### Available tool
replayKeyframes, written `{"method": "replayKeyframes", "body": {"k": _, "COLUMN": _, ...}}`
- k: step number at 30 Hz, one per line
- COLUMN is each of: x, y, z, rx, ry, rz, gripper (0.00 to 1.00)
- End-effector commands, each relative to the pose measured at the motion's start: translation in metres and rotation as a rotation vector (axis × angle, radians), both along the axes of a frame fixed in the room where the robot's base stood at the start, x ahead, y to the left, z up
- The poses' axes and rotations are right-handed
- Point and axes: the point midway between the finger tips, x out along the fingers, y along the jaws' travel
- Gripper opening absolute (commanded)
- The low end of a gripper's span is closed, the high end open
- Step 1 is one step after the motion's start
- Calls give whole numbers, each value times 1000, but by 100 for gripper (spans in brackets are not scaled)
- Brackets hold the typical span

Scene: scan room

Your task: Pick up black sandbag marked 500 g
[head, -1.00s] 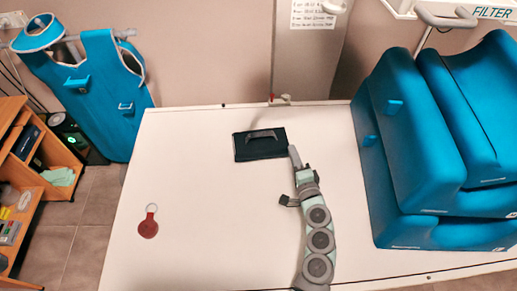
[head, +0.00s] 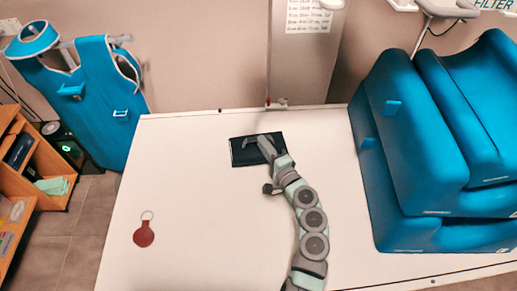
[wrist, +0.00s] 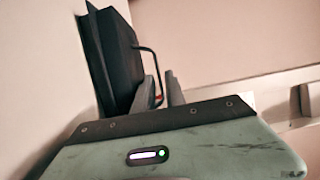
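The black sandbag (head: 240,158) lies flat on the white table, with a raised handle (head: 250,140) on top. Its 500 g marking cannot be read. My gripper (head: 264,146) is over the right part of the bag, at the handle. In the wrist view the sandbag (wrist: 108,55) is at the upper left. My gripper (wrist: 160,90) shows two grey fingers with a gap between them. The thin dark handle (wrist: 152,55) runs down into that gap, and I see no clear grip on it. The far fingertips are partly hidden in the head view.
A red round tag with a ring (head: 144,235) lies on the white table (head: 200,200) at the left front. Large blue cushions (head: 420,130) are stacked at the right. A wooden shelf (head: 30,180) and a blue apron (head: 95,90) are at the left. The table's middle is clear.

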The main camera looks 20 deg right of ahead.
Motion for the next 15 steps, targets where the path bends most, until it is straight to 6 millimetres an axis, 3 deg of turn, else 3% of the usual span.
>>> {"method": "replayKeyframes", "body": {"k": 6, "x": 30, "y": 6, "z": -2, "rx": 0, "ry": 0, "rz": 0, "gripper": 15}}
{"method": "replayKeyframes", "body": {"k": 13, "x": 33, "y": 6, "z": -2, "rx": 0, "ry": 0, "rz": -1, "gripper": 15}}
{"method": "replayKeyframes", "body": {"k": 15, "x": 33, "y": 6, "z": -2, "rx": 0, "ry": 0, "rz": -1, "gripper": 11}}
